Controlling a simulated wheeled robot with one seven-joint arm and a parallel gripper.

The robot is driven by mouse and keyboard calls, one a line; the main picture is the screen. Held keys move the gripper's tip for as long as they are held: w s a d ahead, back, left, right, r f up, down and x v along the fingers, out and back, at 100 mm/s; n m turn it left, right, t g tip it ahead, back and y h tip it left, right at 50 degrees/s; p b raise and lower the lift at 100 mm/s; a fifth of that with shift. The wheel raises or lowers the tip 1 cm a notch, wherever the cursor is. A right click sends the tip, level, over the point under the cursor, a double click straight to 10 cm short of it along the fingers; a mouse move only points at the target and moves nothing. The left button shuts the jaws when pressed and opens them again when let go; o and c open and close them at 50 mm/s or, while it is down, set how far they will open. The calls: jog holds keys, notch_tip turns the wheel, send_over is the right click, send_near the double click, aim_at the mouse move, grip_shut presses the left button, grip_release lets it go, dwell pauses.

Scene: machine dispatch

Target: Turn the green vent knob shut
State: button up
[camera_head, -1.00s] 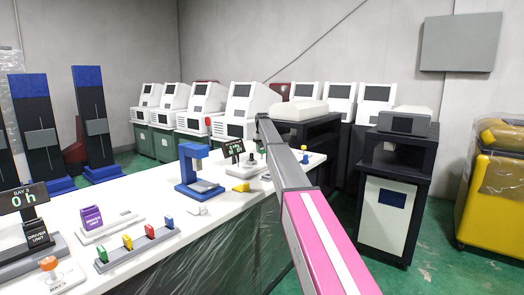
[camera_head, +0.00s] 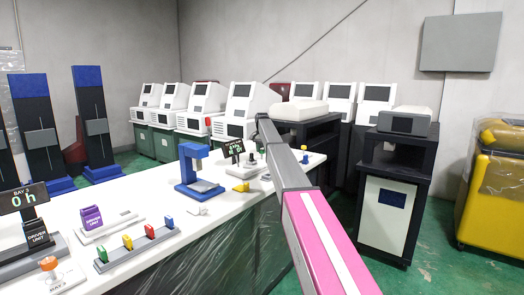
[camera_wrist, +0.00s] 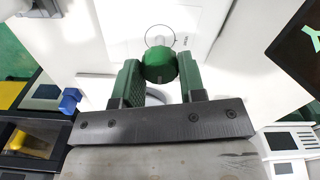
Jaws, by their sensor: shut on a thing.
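The green vent knob (camera_wrist: 160,64) shows in the wrist view, round, above a white plate with a thin circle marked on it. My gripper (camera_wrist: 158,78) has its two dark green fingers on either side of the knob and is shut on it.
The white bench (camera_head: 130,190) carries a blue press (camera_head: 190,172), a purple block (camera_head: 91,217) and a rack of coloured levers (camera_head: 138,248). A blue knob (camera_wrist: 69,100) lies left of my gripper. A black cabinet (camera_head: 425,160) stands right of my arm.

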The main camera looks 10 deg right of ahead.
aim_at(262, 150)
jog(key=shift+m, duration=0.3)
dwell(0.4)
jog(key=o, duration=0.9)
jog(key=shift+r, duration=0.1)
notch_tip(262, 150, up, 11)
jog(key=shift+f, duration=0.15)
